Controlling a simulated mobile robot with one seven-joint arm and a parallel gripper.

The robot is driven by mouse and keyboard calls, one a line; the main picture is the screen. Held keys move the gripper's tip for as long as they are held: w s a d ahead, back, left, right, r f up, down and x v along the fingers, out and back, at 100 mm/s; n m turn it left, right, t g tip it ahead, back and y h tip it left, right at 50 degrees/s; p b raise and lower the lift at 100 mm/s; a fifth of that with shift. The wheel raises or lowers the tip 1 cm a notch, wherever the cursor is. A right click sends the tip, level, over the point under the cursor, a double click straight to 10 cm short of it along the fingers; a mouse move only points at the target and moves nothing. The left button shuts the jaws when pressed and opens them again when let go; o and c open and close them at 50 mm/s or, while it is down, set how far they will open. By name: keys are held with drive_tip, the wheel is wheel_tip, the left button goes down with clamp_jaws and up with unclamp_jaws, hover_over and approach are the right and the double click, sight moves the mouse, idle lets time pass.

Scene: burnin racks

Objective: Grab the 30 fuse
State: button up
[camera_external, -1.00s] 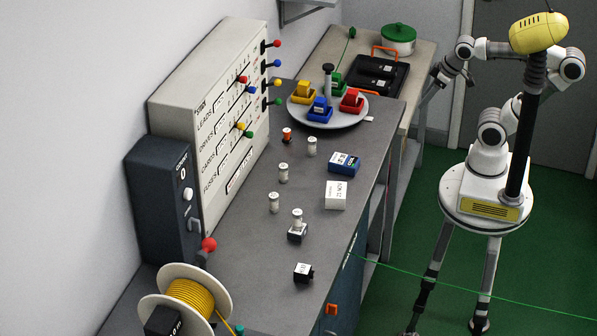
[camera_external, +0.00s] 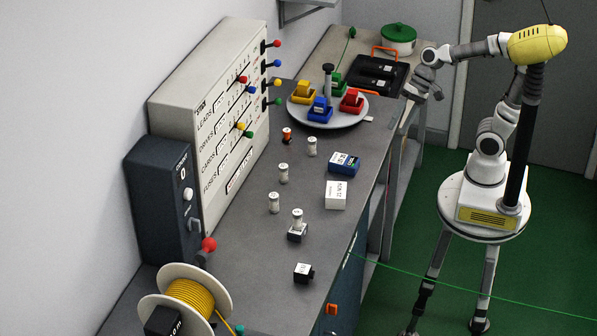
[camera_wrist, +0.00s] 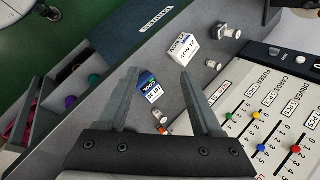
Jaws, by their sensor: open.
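Several small cylindrical fuses stand on the grey bench. White-topped ones are the far fuse (camera_external: 312,146), the middle fuse (camera_external: 283,173) and the near fuse (camera_external: 273,203); another white fuse (camera_external: 297,217) stands on a small block. An orange fuse (camera_external: 287,134) stands behind them. Their numbers are too small to read, so I cannot tell which is the 30. My gripper (camera_external: 423,92) is open and empty at the bench's right edge, apart from the fuses. In the wrist view, its spread fingers (camera_wrist: 160,75) frame the blue box, and a white fuse (camera_wrist: 212,64) lies to their right.
A blue box (camera_external: 343,163) and a white box (camera_external: 336,195) sit on the bench's right side. A round tray (camera_external: 299,112) with coloured blocks is behind. The switch panel (camera_external: 205,120) borders the left. A green cord (camera_external: 470,291) crosses the floor.

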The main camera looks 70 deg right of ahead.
drive_tip(key=w+a+f+m+t+y+b, duration=0.1)
drive_tip(key=w+a+f+m+y+b, duration=0.3)
drive_tip(key=w+m, duration=0.6)
drive_tip(key=m+t+b, duration=0.2)
drive_tip(key=m+t, duration=0.2)
drive_tip(key=m, duration=0.5)
approach(283, 178)
drive_tip(key=x, duration=0.3)
drive_tip(key=b+x, duration=0.1)
drive_tip(key=x, duration=0.2)
drive_tip(key=w+b+x, duration=0.1)
drive_tip(key=x, duration=0.2)
drive_tip(key=shift+d+r, duration=0.2)
drive_tip(key=shift+d, duration=0.05)
clamp_jaws()
